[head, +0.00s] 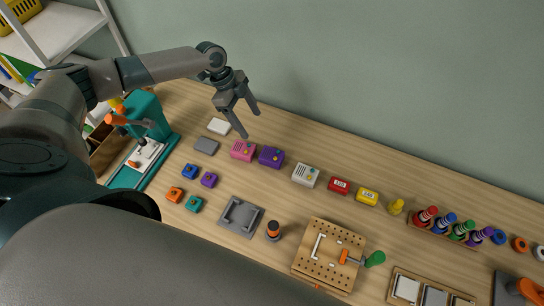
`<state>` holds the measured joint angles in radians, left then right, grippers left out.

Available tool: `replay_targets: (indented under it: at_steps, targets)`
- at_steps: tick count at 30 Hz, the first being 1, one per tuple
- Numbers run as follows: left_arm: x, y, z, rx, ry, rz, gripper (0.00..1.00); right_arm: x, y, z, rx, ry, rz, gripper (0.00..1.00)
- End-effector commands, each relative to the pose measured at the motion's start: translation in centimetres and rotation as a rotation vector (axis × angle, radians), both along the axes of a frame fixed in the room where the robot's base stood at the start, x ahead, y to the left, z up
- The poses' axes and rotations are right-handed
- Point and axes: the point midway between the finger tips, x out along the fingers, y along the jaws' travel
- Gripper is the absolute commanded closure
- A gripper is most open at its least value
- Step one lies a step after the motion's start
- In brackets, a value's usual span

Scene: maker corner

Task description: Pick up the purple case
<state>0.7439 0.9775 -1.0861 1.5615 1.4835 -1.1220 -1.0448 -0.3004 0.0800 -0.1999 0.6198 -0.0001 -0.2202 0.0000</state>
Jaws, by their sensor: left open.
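The purple case (271,156) is a small box with a yellow dot on its face. It stands on the wooden table, just right of a pink case (243,150) in the head view. My left gripper (251,125) is open and empty, its fingers pointing down. It hangs above the table, up and left of the purple case and over the area behind the pink case. Nothing hides the purple case. My right gripper is not in view.
A white case (305,174), a red box (339,186) and a yellow box (367,196) stand in a row to the right. White and grey plates lie to the left. A grey tray (241,216) and pegboard (328,254) are nearer. The wall is behind.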

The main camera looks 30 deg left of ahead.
Motion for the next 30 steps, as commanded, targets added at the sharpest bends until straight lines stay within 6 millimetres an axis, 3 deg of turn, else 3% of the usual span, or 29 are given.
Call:
replay_targets:
  at_steps: [5, 21, 30]
  targets:
    - [0.1, -0.6, -1.6, -0.001, 0.000, -0.001, 0.31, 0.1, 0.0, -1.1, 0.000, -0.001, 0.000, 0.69]
    - [0.4, -4.0, -10.0, 0.000, 0.000, -0.001, 0.31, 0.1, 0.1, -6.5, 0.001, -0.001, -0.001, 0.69]
    - [0.6, -4.7, -11.2, 0.000, -0.001, 0.000, 0.31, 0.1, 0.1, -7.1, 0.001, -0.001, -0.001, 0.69]
